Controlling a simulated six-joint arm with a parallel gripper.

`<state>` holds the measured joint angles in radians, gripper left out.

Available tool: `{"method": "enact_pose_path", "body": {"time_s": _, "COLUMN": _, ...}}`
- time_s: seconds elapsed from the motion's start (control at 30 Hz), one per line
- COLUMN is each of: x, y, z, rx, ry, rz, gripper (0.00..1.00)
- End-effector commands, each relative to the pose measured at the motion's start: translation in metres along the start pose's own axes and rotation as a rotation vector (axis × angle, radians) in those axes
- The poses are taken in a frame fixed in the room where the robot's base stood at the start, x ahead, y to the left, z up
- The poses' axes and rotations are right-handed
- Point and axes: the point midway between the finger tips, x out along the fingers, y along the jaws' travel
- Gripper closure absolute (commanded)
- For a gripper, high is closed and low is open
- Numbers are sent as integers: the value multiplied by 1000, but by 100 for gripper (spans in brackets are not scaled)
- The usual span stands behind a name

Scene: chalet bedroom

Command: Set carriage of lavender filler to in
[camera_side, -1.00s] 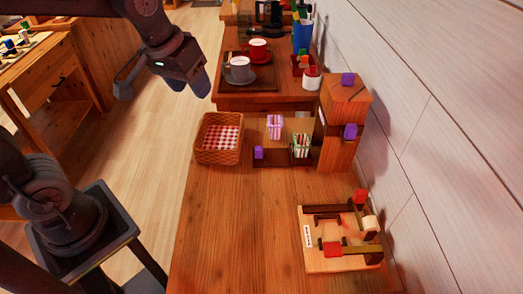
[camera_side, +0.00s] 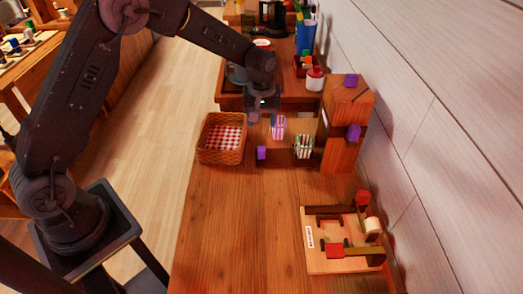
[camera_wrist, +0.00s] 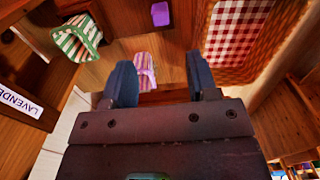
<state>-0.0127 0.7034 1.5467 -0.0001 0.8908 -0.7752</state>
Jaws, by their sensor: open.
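The lavender filler (camera_side: 340,152) is a wooden tower by the wall, with purple blocks on its top and side. Its label, partly cut off, shows in the wrist view (camera_wrist: 18,103). A dark strip (camera_side: 280,162) runs left from its foot, with a purple knob (camera_side: 261,153) at the left end; the knob also shows in the wrist view (camera_wrist: 160,13). A green-striped bag (camera_side: 303,146) stands near the tower, and a pink-striped bag (camera_side: 278,127) stands behind. My gripper (camera_side: 262,112) is open and empty, above and behind the knob; its fingers (camera_wrist: 161,82) appear either side of the pink bag in the wrist view.
A wicker basket (camera_side: 203,152) with checked cloth sits left of the knob. A wooden device (camera_side: 325,260) with red blocks lies at the front right. A red-lidded jar (camera_side: 315,79) and blue cup (camera_side: 306,36) stand behind.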

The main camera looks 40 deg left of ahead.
Motion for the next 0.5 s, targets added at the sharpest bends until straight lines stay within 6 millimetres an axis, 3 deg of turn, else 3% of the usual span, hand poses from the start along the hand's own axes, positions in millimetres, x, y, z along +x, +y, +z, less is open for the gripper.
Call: {"method": "enact_pose_path", "body": {"time_s": 0.5, "x": 100, "y": -1, "z": 1, "rx": 2, "ry": -3, "rz": -3, "gripper": 47}}
